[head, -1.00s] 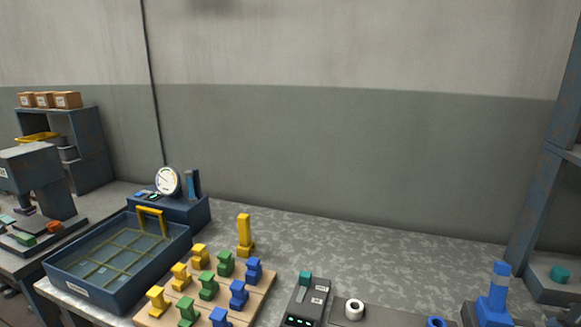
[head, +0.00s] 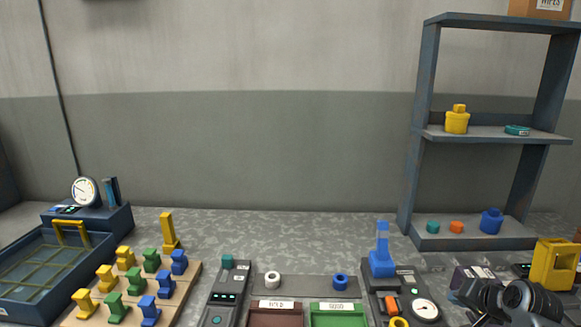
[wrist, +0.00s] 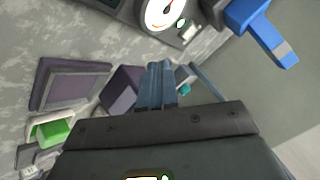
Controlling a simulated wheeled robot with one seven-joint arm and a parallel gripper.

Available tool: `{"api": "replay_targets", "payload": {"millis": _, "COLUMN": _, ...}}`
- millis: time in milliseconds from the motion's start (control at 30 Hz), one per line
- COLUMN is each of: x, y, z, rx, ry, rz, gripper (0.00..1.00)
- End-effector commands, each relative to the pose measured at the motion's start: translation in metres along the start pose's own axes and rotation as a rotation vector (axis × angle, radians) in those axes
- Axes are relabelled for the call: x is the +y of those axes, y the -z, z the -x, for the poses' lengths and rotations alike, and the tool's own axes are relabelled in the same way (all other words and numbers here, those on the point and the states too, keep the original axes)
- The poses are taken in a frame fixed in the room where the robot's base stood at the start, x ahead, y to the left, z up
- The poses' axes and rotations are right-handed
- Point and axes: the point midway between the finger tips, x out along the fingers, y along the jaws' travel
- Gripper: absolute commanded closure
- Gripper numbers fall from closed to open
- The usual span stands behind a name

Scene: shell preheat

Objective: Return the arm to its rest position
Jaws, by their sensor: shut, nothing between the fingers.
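My arm (head: 515,300) shows in the head view at the lower right, dark and low over the bench, partly cut off by the bottom edge. In the wrist view my gripper (wrist: 157,72) points up the picture, its two blue-grey fingers together with nothing between them. The fingers are over the bench and hold no part. A blue upright piece (head: 382,255) stands on a gauge device (head: 425,309) to the left of the arm. That blue piece also shows at the top right of the wrist view (wrist: 262,30).
A yellow block-like fixture (head: 553,264) stands just right of my arm. A shelf rack (head: 495,135) rises behind it. A wooden board (head: 185,300) with coloured pieces, a blue basin (head: 95,275) and red and green bins (head: 338,315) lie to the left.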

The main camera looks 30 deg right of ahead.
Motion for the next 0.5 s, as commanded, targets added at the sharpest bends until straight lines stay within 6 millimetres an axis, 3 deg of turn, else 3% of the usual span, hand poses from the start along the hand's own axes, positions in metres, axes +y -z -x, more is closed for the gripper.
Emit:
{"api": "replay_targets", "payload": {"millis": 267, "x": -0.014, "y": -0.058, "z": 0.001, "rx": 0.012, "ry": 0.025, "rz": 0.059, "gripper": 1.0}}
{"api": "replay_targets", "payload": {"millis": 500, "x": -0.027, "y": -0.132, "z": 0.017, "rx": 0.036, "ry": 0.061, "rz": 0.147, "gripper": 1.0}}
